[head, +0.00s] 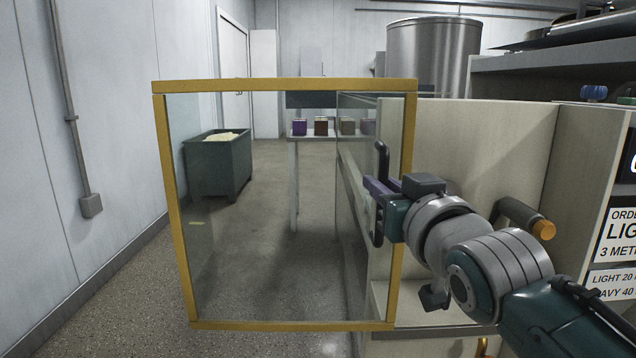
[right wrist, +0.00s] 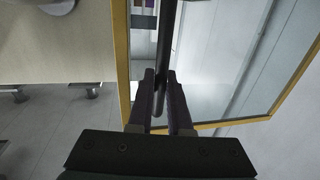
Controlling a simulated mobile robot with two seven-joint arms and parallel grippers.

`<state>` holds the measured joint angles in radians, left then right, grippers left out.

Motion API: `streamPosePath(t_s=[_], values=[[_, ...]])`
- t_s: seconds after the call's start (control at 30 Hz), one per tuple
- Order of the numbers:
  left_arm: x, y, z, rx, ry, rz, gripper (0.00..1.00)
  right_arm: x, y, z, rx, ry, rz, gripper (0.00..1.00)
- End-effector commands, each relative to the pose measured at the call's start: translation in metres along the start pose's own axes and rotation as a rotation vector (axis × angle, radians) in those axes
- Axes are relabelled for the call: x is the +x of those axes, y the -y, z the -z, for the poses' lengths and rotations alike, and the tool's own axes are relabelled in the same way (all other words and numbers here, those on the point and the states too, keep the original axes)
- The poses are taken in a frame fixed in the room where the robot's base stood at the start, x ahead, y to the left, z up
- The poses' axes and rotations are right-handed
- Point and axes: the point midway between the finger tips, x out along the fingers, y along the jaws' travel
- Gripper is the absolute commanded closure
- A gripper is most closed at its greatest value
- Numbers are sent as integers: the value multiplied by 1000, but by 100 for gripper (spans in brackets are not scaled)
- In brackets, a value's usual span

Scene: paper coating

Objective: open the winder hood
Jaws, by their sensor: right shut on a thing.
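The winder hood is a clear panel in a yellow frame (head: 285,86). In the head view it stands upright, spanning the aisle to the left of the beige winder housing (head: 490,150), whose inside shows. A black bar handle (head: 381,155) is near the hood's right edge. My right gripper (head: 373,188) is shut on the handle. In the right wrist view the fingers (right wrist: 161,85) close around the handle bar (right wrist: 167,40), with the yellow frame (right wrist: 122,50) behind. The hood's hinge cannot be made out. My left gripper is out of view.
A dark roller with an orange end (head: 543,229) sits in the housing. Behind the glass are a green bin (head: 218,165) and a small table (head: 293,165) with several coloured blocks. A wall (head: 95,130) runs along the left, with some floor free beside the hood.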

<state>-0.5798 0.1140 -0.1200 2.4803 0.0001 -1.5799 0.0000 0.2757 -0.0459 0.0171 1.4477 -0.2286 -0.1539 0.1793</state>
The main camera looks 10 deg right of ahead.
Motion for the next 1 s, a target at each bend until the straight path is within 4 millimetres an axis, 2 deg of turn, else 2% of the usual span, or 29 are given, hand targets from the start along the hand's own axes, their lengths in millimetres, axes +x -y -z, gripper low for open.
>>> streamPosePath(t_s=[0.07, 0.1, 0.37, 0.7, 0.87, 1.0], values=[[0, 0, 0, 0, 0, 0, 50, 0, 0, 0, 0, -1, -1, 100], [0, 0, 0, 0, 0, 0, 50, 0, 0, 0, 0, -1, -1, 82], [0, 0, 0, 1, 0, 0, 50, 0, -1, 0, 0, 0, -1, 53], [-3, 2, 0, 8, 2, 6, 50, -6, -1, 1, 0, 1, -1, 53], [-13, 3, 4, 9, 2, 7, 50, -29, 0, 2, 0, 3, -1, 53], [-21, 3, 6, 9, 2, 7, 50, -57, -1, 2, 0, 4, -1, 53]])
